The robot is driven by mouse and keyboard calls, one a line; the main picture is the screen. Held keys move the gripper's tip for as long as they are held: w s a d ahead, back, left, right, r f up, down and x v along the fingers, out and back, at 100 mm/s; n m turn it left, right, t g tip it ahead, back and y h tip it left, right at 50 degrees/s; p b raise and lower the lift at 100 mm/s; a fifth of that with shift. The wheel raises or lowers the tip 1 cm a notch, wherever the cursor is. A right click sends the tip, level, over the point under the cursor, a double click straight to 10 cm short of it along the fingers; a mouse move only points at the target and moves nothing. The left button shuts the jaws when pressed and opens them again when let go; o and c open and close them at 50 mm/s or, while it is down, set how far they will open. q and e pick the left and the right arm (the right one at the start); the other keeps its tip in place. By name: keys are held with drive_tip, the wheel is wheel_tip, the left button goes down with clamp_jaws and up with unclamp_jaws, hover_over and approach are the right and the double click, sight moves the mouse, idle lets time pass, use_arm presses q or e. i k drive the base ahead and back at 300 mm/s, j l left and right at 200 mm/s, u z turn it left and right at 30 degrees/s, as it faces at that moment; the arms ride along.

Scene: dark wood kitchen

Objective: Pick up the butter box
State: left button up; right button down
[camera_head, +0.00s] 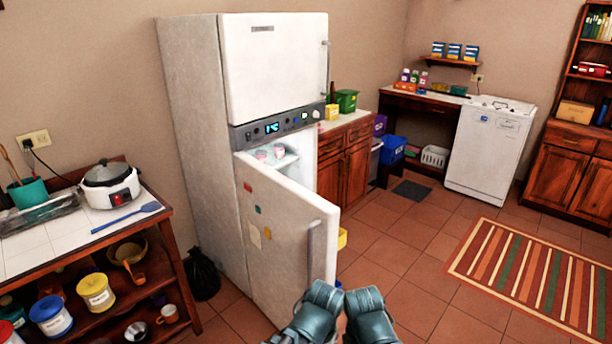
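I cannot pick out the butter box for certain. The white fridge has its lower door (287,235) standing open towards me, and this door hides most of the inside. A small part of a shelf with pink-and-white tubs (279,151) shows above the door. A yellow item (342,239) peeks out past the door's right edge, mostly hidden. Another small yellow box (332,112) stands on the counter right of the fridge. Two teal-grey parts of my arms show side by side at the bottom centre, in front of the door. No gripper fingertips are visible.
A wooden cart (100,262) with a rice cooker (109,184) stands at left, with a black bag (203,275) on the floor beside the fridge. A striped rug (540,275) lies at right. The tiled floor right of the door is clear.

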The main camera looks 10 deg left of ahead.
sight(332, 110)
drive_tip(key=i+l+z, duration=0.95)
drive_tip(key=i+z, duration=0.25)
drive_tip(key=i, duration=0.2)
drive_tip(key=i+u, duration=0.2)
drive_tip(key=i, duration=0.3)
drive_tip(key=i+l+u, duration=0.2)
drive_tip(key=i, duration=0.35)
drive_tip(key=i+j+u, duration=0.25)
drive_tip(key=i+u, duration=0.15)
drive_tip(key=i, duration=0.25)
drive_tip(key=i+u, duration=0.4)
drive_tip(key=i, duration=0.25)
drive_tip(key=i+l+u, duration=0.15)
drive_tip(key=i+u, duration=0.3)
drive_tip(key=i, duration=0.2)
drive_tip(key=i+j, duration=0.15)
drive_tip(key=i, duration=0.25)
drive_tip(key=i+j+z, duration=0.1)
drive_tip(key=i, duration=0.3)
drive_tip(key=i+j, duration=0.25)
drive_tip(key=i, duration=0.15)
drive_tip(key=i+j+z, duration=0.1)
drive_tip(key=i, duration=0.35)
drive_tip(key=j, duration=0.1)
